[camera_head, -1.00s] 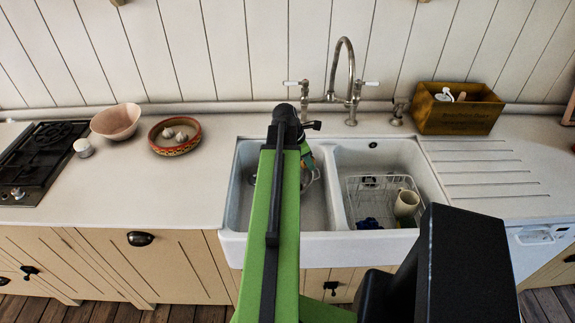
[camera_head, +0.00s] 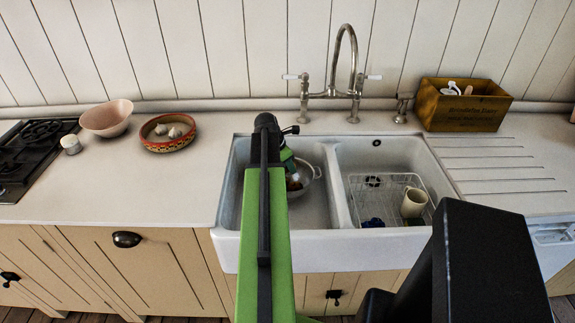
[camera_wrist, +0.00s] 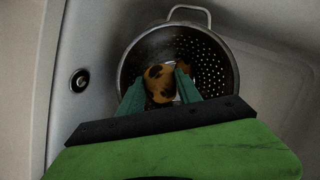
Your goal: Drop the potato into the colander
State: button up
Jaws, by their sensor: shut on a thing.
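The potato (camera_wrist: 160,84), brown with dark patches, is held between the two green fingers of my gripper (camera_wrist: 160,88) in the wrist view. In that view it appears over the inside of the metal colander (camera_wrist: 208,64), which has round holes and a loop handle at the top. The colander (camera_head: 312,172) sits in the left sink basin, partly hidden by my arm in the head view. My gripper (camera_head: 292,178) is over the colander there, and only a little of the potato shows. I cannot tell whether the potato touches the colander's bottom.
The white double sink (camera_head: 228,243) has a wire dish rack (camera_head: 395,185) with a cream mug (camera_head: 413,203) in its right basin. A tall tap (camera_head: 352,75) stands behind. A patterned bowl (camera_head: 150,145) with garlic, a pink bowl (camera_head: 106,118) and a wooden box (camera_head: 462,112) are on the counter.

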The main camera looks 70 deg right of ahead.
jog(key=shift+f, duration=0.3)
jog(key=o, duration=1.4)
jog(key=shift+o, duration=0.2)
jog(key=shift+r, duration=0.1)
jog(key=p+v, duration=1.6)
jog(key=v, duration=0.1)
jog(key=shift+r, duration=0.1)
